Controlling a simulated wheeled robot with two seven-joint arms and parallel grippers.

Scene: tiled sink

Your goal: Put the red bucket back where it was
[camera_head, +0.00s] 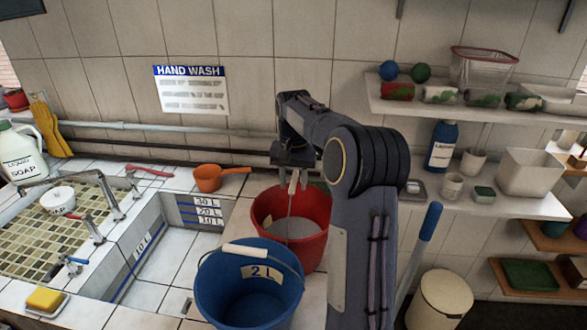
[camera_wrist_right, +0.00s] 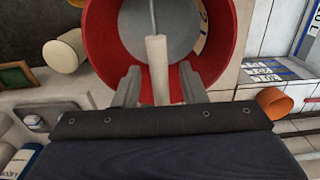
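The red bucket (camera_head: 318,240) stands upright on the tiled counter, behind the blue bucket and right of the basin; my right arm hides part of it. My right gripper (camera_head: 292,180) points down over its rim. In the right wrist view the fingers (camera_wrist_right: 159,88) are open, one on each side of the bucket's white handle grip (camera_wrist_right: 157,68), with a gap visible on both sides. The red bucket's wall (camera_wrist_right: 100,40) and grey inside show beyond the fingers. My left gripper is not in view.
A blue bucket (camera_head: 215,290) marked 2 L stands close in front of the red one. An orange dipper (camera_head: 208,179) lies on the ledge to the left. The tiled basin (camera_head: 160,255) is open and empty-looking. A shelf (camera_head: 500,195) with bottle and pots is at right.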

